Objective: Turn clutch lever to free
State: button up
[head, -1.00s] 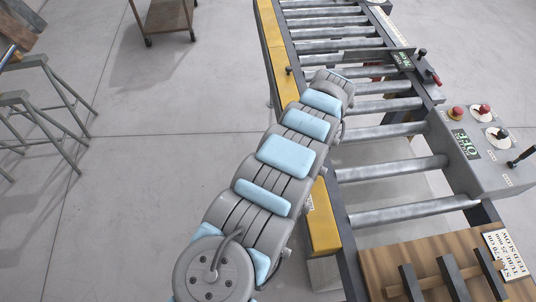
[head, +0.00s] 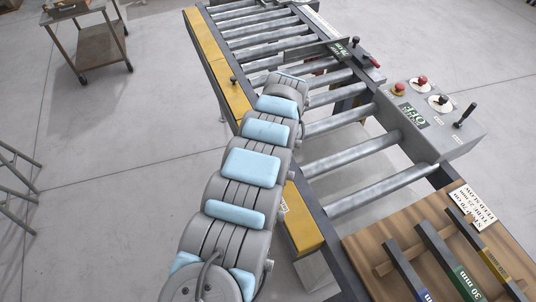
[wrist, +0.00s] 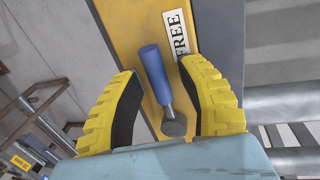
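The clutch lever (wrist: 155,75) shows in the wrist view as a blue handle on a round grey pivot. It is mounted on a yellow rail face (wrist: 128,25). The handle tilts up and to the left, with its top left of a white label reading FREE (wrist: 176,34). My gripper (wrist: 160,68) is open, with one yellow ridged finger on each side of the lever. I see a gap between the handle and each finger; whether anything touches near the pivot I cannot tell. In the head view my arm hides the gripper and I cannot make out the lever.
A roller conveyor (head: 330,122) runs along the right of my arm, with a yellow side rail (head: 214,60). A grey control box (head: 432,118) with knobs and a display is on its far side. A wheeled cart (head: 87,38) stands at the back left.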

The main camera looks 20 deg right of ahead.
jog(key=shift+r, duration=0.1)
notch_tip(320, 180, up, 12)
jog(key=d, duration=0.2)
jog(key=shift+d, duration=0.15)
dwell(0.4)
dwell(0.4)
